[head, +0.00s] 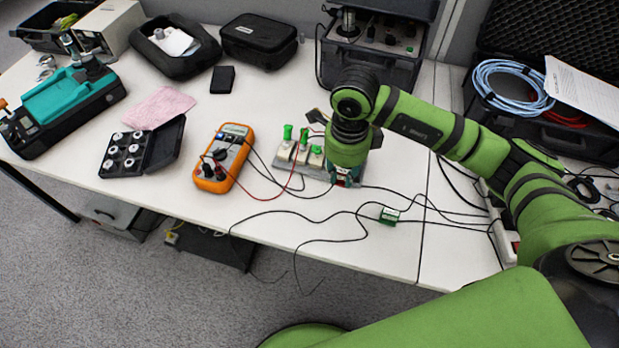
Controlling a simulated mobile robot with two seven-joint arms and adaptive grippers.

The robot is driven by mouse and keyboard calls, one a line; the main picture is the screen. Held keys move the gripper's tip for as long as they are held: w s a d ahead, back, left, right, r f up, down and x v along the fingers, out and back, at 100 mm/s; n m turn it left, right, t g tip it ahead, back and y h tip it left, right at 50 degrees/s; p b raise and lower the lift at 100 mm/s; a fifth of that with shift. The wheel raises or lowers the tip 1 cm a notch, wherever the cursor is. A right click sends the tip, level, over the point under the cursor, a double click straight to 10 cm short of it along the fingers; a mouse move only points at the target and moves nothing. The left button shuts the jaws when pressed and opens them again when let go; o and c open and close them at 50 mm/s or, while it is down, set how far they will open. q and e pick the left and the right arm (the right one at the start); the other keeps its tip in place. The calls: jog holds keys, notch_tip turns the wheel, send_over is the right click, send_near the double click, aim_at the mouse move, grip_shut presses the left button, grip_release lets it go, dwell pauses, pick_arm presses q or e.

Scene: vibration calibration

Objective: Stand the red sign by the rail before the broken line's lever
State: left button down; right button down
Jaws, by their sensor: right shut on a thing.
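A rail (304,170) carries several pale blocks with green levers, one of them at the left (287,133). My right gripper (345,172) points down at the rail's right end and hides that part of it. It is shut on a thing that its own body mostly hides. A small red patch (340,184) shows just under the gripper; I cannot tell whether it is the red sign. No other red sign stands out on the table. My left gripper is not in view.
An orange multimeter (222,158) stands left of the rail, its leads running towards it. Black cables and a small green connector (389,216) lie in front on the white table (300,240). An open black case (372,50) stands behind the rail.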

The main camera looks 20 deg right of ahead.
jog(key=p, duration=0.1)
send_over(309, 189)
notch_tip(309, 189, down, 5)
jog(key=shift+r, duration=0.1)
notch_tip(309, 189, down, 3)
jog(key=shift+f+p, duration=0.1)
jog(key=shift+p, duration=0.35)
jog(key=shift+f, duration=0.4)
jog(key=shift+f, duration=0.1)
jog(key=c, duration=1.1)
grip_release()
